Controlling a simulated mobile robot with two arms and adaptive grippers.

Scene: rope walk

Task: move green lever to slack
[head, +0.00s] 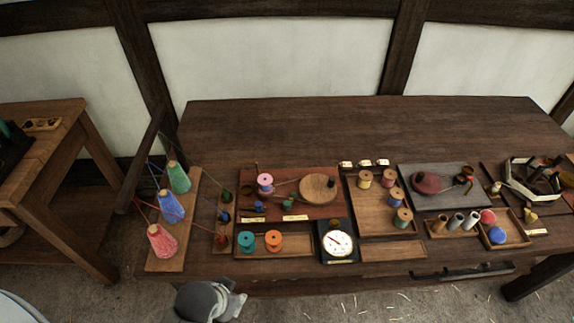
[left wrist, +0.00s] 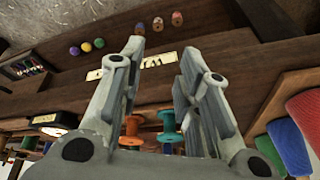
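A narrow wooden strip (head: 217,251) stands right of the yarn cones and carries small green, blue and red pieces in a row. The small dark green piece (head: 226,196) at its far end may be the green lever; it is too small to tell its position or any slack marking. My left gripper (head: 234,299) is at the table's front edge, nearer than the strip and apart from it. In the left wrist view the left gripper (left wrist: 162,48) has its fingers spread with nothing held between them. My right gripper is not in view.
Green (head: 179,177), blue (head: 171,206) and red (head: 161,240) yarn cones stand on a board at the left. Teal (head: 246,241) and orange (head: 274,241) spools sit in a tray near a white dial (head: 338,245). The table's back half (head: 340,125) is clear.

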